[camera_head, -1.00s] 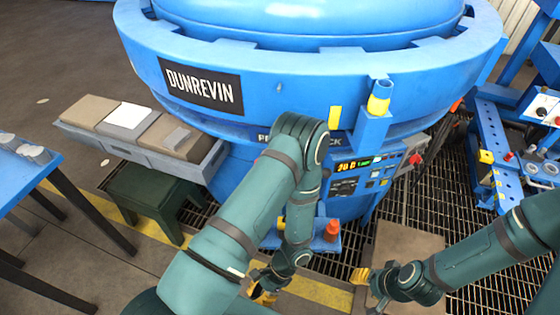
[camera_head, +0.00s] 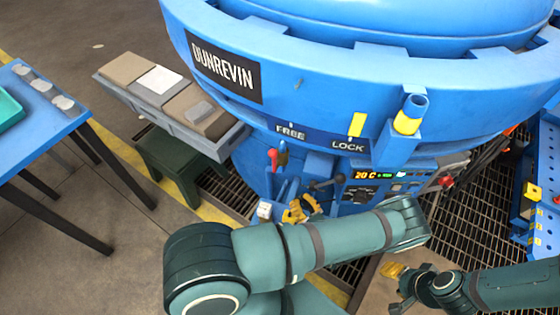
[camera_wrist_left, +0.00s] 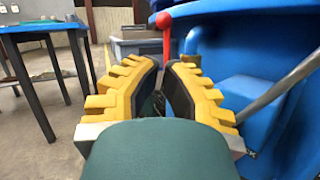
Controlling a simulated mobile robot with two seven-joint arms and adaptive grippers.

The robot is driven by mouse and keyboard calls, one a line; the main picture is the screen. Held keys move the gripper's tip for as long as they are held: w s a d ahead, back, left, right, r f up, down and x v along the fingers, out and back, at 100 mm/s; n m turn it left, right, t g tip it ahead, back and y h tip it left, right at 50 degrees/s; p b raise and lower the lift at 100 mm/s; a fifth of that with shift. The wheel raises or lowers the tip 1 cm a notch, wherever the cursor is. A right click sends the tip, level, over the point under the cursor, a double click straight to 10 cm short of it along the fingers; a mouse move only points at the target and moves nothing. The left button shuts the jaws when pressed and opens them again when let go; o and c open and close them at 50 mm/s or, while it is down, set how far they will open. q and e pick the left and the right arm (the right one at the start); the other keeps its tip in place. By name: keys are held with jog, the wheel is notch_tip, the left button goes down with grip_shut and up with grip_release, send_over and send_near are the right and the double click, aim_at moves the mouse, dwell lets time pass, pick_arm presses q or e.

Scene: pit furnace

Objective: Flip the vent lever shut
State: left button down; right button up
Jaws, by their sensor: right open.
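A red-knobbed lever (camera_head: 273,157) stands on the blue furnace body below the FREE label; no readable label marks it as the vent lever. In the left wrist view its red knob and stem (camera_wrist_left: 165,35) rise upright beyond my fingertips. My left gripper (camera_head: 300,209) is in front of the furnace, below and right of the red lever in the head view. In the left wrist view its yellow fingers (camera_wrist_left: 162,78) are apart with a narrow gap, holding nothing visible. My right gripper (camera_head: 394,287) is open and empty at the lower right.
A dark-knobbed lever (camera_head: 325,184) is close to my left gripper, beside the control panel (camera_head: 375,182). A grey tray of blocks (camera_head: 175,130) rests at left above a green stool (camera_head: 180,165). A blue table (camera_head: 40,135) stands far left.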

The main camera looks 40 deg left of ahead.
pick_arm(q)
jog(key=shift+s, duration=0.1)
jog(key=shift+a, duration=0.15)
jog(key=x, duration=1.3)
jog(key=shift+a+r, duration=0.15)
jog(key=shift+a, duration=0.2)
pick_arm(e)
jog(key=shift+r, duration=0.1)
jog(key=shift+s, duration=0.1)
